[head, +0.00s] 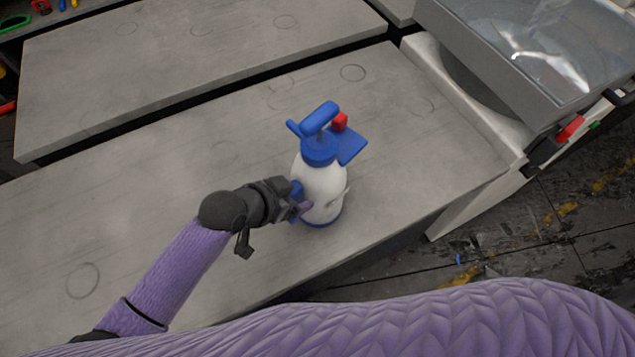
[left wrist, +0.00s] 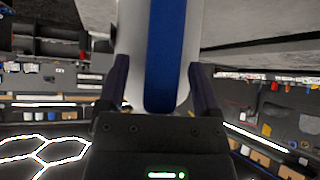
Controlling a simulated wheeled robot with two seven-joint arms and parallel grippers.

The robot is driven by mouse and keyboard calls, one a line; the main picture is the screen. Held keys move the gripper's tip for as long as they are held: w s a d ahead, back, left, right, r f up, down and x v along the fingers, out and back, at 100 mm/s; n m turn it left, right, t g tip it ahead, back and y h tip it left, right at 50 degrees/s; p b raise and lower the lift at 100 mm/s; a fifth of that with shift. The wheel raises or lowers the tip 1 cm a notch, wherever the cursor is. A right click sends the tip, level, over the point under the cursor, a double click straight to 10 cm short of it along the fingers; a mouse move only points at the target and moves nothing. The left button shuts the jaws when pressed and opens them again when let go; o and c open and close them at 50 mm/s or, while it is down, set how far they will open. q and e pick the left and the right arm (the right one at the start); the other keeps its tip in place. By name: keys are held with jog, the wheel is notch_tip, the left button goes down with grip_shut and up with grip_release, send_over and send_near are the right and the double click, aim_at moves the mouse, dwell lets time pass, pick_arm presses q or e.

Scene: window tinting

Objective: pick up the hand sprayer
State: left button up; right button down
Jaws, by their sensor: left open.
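The hand sprayer (head: 319,183) stands upright on the grey bench, with a white bottle, blue pump top, blue base and a red part near the top. My left gripper (head: 301,206) reaches it from the left, low on the bottle. In the left wrist view the white bottle with a broad blue strip (left wrist: 165,55) lies between the two open fingers of my left gripper (left wrist: 160,85). I cannot tell whether either finger touches it. My right gripper is not in view.
The grey bench (head: 130,220) is otherwise clear around the sprayer. A second grey bench (head: 190,65) stands behind a dark gap. At the right is a white-framed unit with a clear-topped grey box (head: 530,60). Tools lie at the upper left.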

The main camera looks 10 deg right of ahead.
pick_arm(q)
grip_shut()
jog(key=shift+r, duration=0.1)
dwell(1.2)
